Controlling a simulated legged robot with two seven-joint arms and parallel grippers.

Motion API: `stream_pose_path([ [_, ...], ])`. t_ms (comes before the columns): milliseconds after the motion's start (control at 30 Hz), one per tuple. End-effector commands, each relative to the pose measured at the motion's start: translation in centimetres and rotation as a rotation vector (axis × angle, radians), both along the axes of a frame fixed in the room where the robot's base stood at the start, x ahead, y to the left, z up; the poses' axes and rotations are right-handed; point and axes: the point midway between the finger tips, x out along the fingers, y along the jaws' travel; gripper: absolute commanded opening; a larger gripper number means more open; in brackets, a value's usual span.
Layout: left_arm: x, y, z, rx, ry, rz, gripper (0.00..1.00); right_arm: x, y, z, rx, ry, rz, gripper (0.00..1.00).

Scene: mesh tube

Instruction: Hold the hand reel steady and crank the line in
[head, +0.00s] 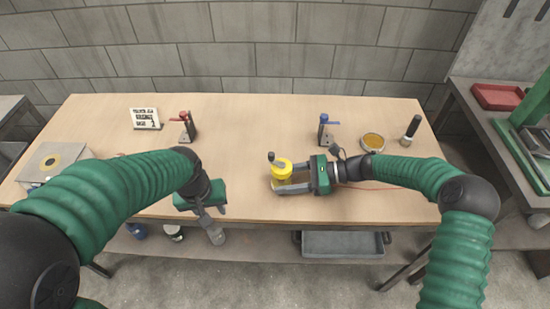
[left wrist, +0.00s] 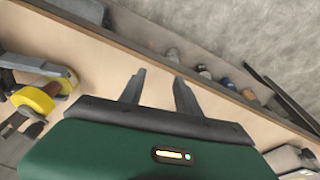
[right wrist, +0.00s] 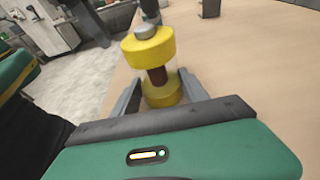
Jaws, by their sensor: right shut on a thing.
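The yellow hand reel (head: 281,168) is near the table's front edge, with a dark crank knob (head: 271,156) on its upper left. My right gripper (head: 289,185) is shut on the reel from the right. In the right wrist view the reel (right wrist: 148,46) shows two yellow flanges and a brown core, with its lower part between the fingers. My left gripper (head: 214,212) is empty near the front edge, left of the reel and apart from it. Its fingers stand apart in the left wrist view (left wrist: 162,85), where the reel (left wrist: 36,99) shows at left.
A red-handled clamp (head: 187,126) and a blue-handled clamp (head: 324,128) stand behind. A small sign (head: 145,118), an amber dish (head: 373,141) and a dark-handled tool (head: 411,130) lie further out. The middle of the table (head: 250,125) is clear. A grey bin (head: 343,245) sits below.

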Motion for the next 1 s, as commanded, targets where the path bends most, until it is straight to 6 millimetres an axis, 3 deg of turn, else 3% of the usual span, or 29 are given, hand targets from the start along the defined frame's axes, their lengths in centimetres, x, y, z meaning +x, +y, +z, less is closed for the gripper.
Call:
stream_pose_path([
  [33, 2.4, -0.9, 1.2, -0.013, 0.009, 0.052, 0.39, 0.0, 0.0, 0.0, 0.001, 0.0, 0.0, 0.29],
  [200, 8.6, -4.0, 5.6, -0.052, 0.055, 0.262, 0.39, 0.0, 0.0, 0.0, 0.0, 0.0, 0.0, 0.29],
  [400, 13.2, -8.1, 10.8, -0.08, 0.105, 0.512, 0.39, -0.1, 0.0, 0.0, 0.0, 0.0, 0.0, 0.29],
  [567, 14.7, -11.3, 14.6, -0.09, 0.141, 0.712, 0.39, -0.1, 0.0, 0.0, 0.0, 0.0, 0.0, 0.29],
  [700, 14.5, -13.5, 17.1, -0.089, 0.165, 0.865, 0.39, -0.1, 0.0, 0.0, 0.0, -0.001, 0.0, 0.29],
  [833, 13.9, -14.5, 18.5, -0.085, 0.176, 0.955, 0.39, -0.1, 0.0, 0.0, 0.0, -0.001, 0.0, 0.29],
  [1000, 13.5, -14.9, 18.7, -0.082, 0.183, 0.993, 0.39, -0.1, 0.0, 0.0, 0.0, -0.001, 0.0, 0.29],
])
